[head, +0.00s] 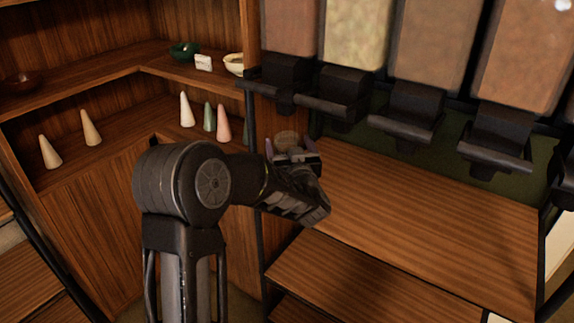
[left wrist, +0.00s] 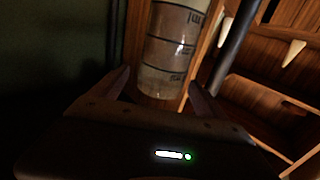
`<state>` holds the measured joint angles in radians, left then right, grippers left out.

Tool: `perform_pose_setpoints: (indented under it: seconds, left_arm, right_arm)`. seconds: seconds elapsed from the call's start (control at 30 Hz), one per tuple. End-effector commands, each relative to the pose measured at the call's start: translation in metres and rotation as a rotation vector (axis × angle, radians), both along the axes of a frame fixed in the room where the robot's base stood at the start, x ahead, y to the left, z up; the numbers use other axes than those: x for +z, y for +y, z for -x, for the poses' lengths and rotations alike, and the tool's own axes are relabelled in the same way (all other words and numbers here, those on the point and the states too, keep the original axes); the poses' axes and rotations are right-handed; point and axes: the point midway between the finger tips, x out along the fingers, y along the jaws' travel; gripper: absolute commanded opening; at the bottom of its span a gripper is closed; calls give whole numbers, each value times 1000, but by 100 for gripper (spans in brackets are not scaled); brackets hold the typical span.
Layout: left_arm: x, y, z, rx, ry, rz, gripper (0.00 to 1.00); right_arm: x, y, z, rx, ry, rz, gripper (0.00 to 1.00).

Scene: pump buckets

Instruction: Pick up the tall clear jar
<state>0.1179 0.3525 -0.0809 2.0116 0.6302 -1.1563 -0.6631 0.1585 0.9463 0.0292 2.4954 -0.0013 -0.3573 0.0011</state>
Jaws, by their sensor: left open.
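The tall clear jar (left wrist: 170,45), with dark markings on its side, shows in the left wrist view between the two fingers of my left gripper (left wrist: 158,82). In the head view only a small round part of the jar (head: 287,137) shows beyond my left gripper (head: 289,150), at the shelf's left end. The gripper is open, with a finger on each side of the jar. Whether either finger touches it I cannot tell. The rest of the jar is hidden behind my gripper and arm in the head view. My right gripper is not in view.
Dispensers with black spouts (head: 408,115) hang above the wooden shelf (head: 430,210), whose middle and right are bare. A black post (head: 250,100) stands close to my left gripper. A corner cabinet at left holds several cones (head: 91,128) and bowls (head: 184,51).

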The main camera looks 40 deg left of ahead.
Motion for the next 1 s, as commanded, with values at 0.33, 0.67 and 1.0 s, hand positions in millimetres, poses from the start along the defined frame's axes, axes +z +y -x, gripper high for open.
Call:
perform_pose_setpoints:
  seconds: [0.33, 0.67, 1.0]
  left_arm:
    - [4, 22, -18, 3, 0, 0, 85]
    - [2, 38, -35, 0, -1, 0, 85]
    - [2, 38, -35, 0, -1, 1, 85]
  right_arm:
    - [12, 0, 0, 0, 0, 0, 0]
    - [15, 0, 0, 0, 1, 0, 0]
    - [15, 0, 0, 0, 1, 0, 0]
